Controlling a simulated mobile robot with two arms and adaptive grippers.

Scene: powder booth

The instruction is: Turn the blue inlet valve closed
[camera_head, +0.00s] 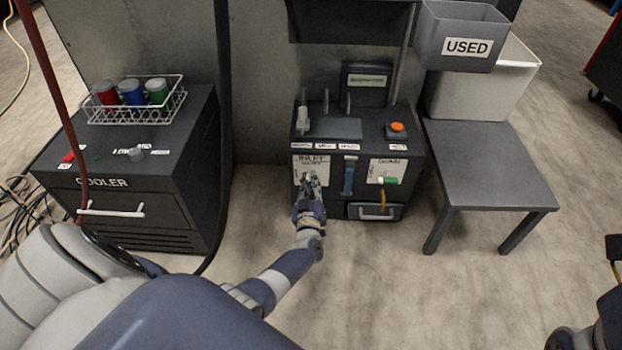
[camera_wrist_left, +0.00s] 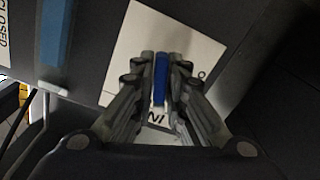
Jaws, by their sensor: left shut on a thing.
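The blue inlet valve handle (camera_wrist_left: 161,80) shows in the left wrist view as a narrow blue bar in front of a white label (camera_wrist_left: 140,40). My left gripper (camera_wrist_left: 161,62) is shut on it, with one finger on each side. In the head view my left gripper (camera_head: 311,180) is at the left of the dark unit's front (camera_head: 335,200), over the INLET label (camera_head: 311,161). There the gripper hides the handle. I cannot tell from these views how far the valve is turned.
A blue vertical tube (camera_head: 349,176) and a green valve (camera_head: 390,180) are right of the inlet valve. A drawer (camera_head: 374,212) is below. The cooler (camera_head: 130,190) stands left, a grey table (camera_head: 485,165) right. The floor in front is open.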

